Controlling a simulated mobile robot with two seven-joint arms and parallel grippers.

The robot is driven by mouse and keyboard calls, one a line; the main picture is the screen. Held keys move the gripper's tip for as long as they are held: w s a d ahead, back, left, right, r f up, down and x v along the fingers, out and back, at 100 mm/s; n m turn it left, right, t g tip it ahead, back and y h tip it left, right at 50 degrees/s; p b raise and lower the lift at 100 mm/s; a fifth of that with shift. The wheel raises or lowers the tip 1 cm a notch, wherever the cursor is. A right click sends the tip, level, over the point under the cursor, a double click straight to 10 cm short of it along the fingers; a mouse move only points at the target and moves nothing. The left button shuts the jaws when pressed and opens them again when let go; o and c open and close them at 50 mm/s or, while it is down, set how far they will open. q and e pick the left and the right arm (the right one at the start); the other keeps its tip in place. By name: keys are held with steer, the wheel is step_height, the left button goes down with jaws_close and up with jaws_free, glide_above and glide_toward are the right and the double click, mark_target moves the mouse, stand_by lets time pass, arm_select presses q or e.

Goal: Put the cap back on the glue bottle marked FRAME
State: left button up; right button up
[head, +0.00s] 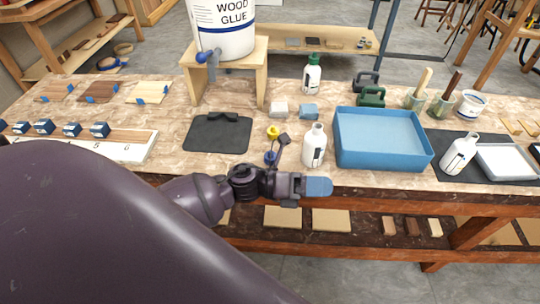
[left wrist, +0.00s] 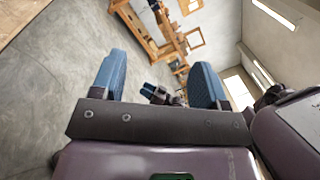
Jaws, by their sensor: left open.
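A white bottle without a visible cap (head: 314,146) stands upright at the table's front, just behind my left gripper (head: 318,187). A third bottle with a green cap (head: 313,74) stands farther back. I cannot read which is marked FRAME. A yellow cap-like piece (head: 273,132) and a blue one (head: 270,157) lie left of the nearest bottle. My left gripper is open and empty, its fingers apart in the left wrist view (left wrist: 157,82). My right gripper (left wrist: 154,91) seems to show there, small and distant.
A blue tray (head: 383,165) stands right of the nearest bottle. A wooden stand (head: 194,80) carries a large wood glue tub (head: 224,32). A black pad (head: 218,134) lies left of the caps. A white tray (head: 507,163) is at the right.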

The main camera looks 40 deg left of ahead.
arm_select(q)
steer(key=w+a+m+g+y, duration=0.2)
steer(key=a+m+y, duration=0.3)
steer(key=m, duration=0.3)
steer(key=w+a+r+m+g+y, duration=0.1)
steer(key=w+a+m+g+y, duration=0.2)
steer(key=a+m+y, duration=0.3)
steer(key=w+a+r+m+g+y+p, duration=0.1)
steer(key=a+m+g+y, duration=0.3)
steer(key=m, duration=0.6)
steer(key=shift+w+a+m+y, duration=0.2)
steer(key=shift+w+a+y, duration=0.15)
steer(key=shift+a+y, duration=0.3)
steer(key=shift+w+a+m+y, duration=0.25)
steer(key=shift+a+y, duration=0.2)
steer(key=shift+a, duration=0.35)
steer(key=shift+f, duration=0.15)
glide_above(272, 152)
step_height(272, 152, down, 4)
steer(key=shift+f, duration=0.7)
